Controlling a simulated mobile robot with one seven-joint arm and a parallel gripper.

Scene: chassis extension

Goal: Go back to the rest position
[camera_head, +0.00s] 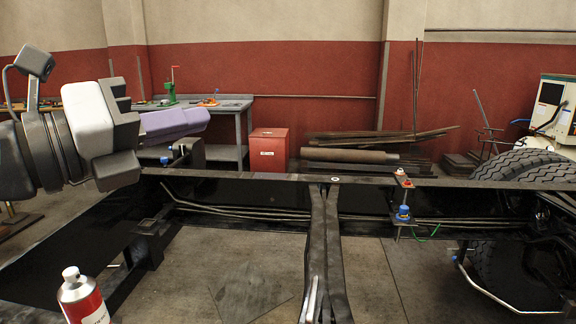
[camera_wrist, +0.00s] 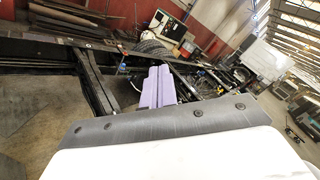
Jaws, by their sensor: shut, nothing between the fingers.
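My gripper (camera_head: 200,119) is at the upper left of the head view, raised above the left end of the black chassis frame (camera_head: 245,176). Its purple fingers point to the right. In the wrist view the gripper (camera_wrist: 158,72) shows its two purple fingers side by side, closed together with nothing between them. My arm comes in from the left edge of the head view. The gripper appears apart from the frame and from everything around it.
A red and white can (camera_head: 82,300) stands at the lower left. A blue-topped part (camera_head: 403,214) is on the frame rail at the right, near a large tire (camera_head: 525,166). A red box (camera_head: 268,150) and a workbench (camera_head: 232,103) stand behind the frame.

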